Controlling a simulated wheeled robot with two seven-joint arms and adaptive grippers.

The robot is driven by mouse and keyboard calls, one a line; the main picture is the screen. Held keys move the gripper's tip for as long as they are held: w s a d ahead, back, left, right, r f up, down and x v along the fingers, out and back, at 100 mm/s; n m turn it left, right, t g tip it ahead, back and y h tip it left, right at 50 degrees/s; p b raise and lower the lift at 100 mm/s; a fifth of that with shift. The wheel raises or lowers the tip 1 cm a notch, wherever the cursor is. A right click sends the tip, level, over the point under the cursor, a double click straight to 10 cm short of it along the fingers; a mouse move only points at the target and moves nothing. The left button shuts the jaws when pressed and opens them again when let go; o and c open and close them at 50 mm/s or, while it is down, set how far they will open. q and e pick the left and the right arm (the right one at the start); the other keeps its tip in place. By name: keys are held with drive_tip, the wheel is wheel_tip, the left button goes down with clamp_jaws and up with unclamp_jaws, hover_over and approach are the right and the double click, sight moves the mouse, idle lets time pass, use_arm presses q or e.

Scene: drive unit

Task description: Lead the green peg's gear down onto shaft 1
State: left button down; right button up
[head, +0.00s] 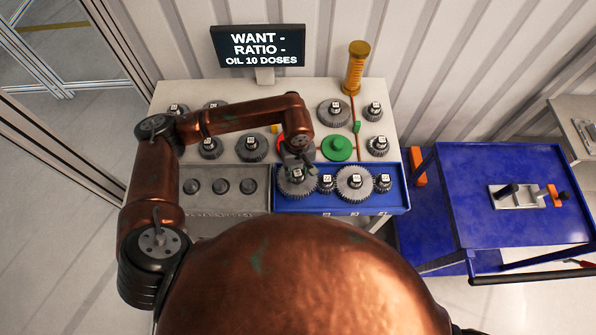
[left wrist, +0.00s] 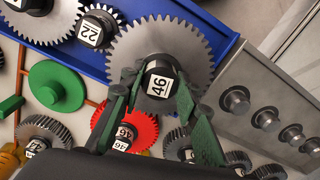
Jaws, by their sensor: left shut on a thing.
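My left gripper (head: 298,165) is shut on the dark hub of a large grey gear (head: 296,184), at the left end of the blue tray. In the left wrist view the fingers (left wrist: 160,88) close on the hub from both sides; its label reads 46, and the gear's teeth (left wrist: 205,45) show. I cannot tell whether the gear touches the tray. Several grey shaft stubs (head: 220,186) stand on the grey panel to the left; they show in the left wrist view too (left wrist: 265,118). I cannot read which is shaft 1. My right gripper is not in view.
The blue tray (head: 405,195) also holds a small gear (head: 326,185), a large gear (head: 354,186) and another gear (head: 382,185). Behind are a green disc (head: 337,148), a red gear (left wrist: 140,130), an amber column (head: 355,70) and several grey gears. A blue cart (head: 510,220) stands right.

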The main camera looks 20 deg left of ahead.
sight(298, 179)
use_arm(q)
drive_tip(key=shift+b, duration=0.45)
idle(0.7)
drive_tip(key=shift+f+b, duration=0.35)
drive_tip(key=shift+b, duration=0.05)
idle(0.4)
drive_tip(key=shift+f+b, duration=0.3)
drive_tip(key=shift+f, duration=0.15)
drive_tip(key=shift+f+b, duration=0.95)
drive_tip(key=shift+b, duration=0.2)
drive_tip(key=shift+f+b, duration=0.35)
drive_tip(key=shift+f, duration=0.05)
drive_tip(key=c, duration=1.4)
unclamp_jaws()
